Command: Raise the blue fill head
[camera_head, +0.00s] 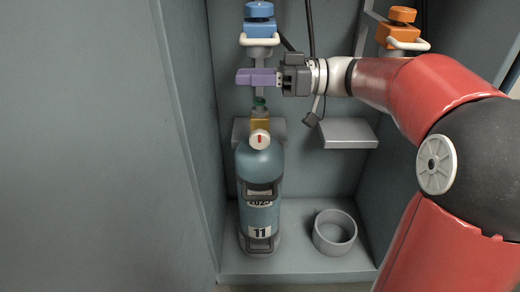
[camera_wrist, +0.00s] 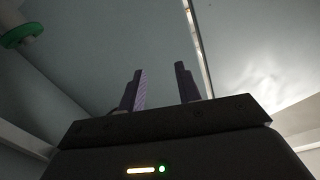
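The blue fill head (camera_head: 259,24) is at the top of the cabinet's left bay, with a pale handle bar (camera_head: 259,41) below its blue block. My gripper (camera_head: 243,77) points left just below that handle, apart from it in the picture. Its purple fingers cover part of the column under the head. In the wrist view my gripper (camera_wrist: 162,72) has its two fingers apart with nothing between them. The blue head cannot be made out in the wrist view.
A blue-grey cylinder (camera_head: 259,170) marked 11, with a brass valve (camera_head: 260,124), stands below my gripper. An orange fill head (camera_head: 401,30) hangs at the right, above a grey bracket (camera_head: 348,133). An empty ring holder (camera_head: 335,232) is on the cabinet floor. Side walls bound the space.

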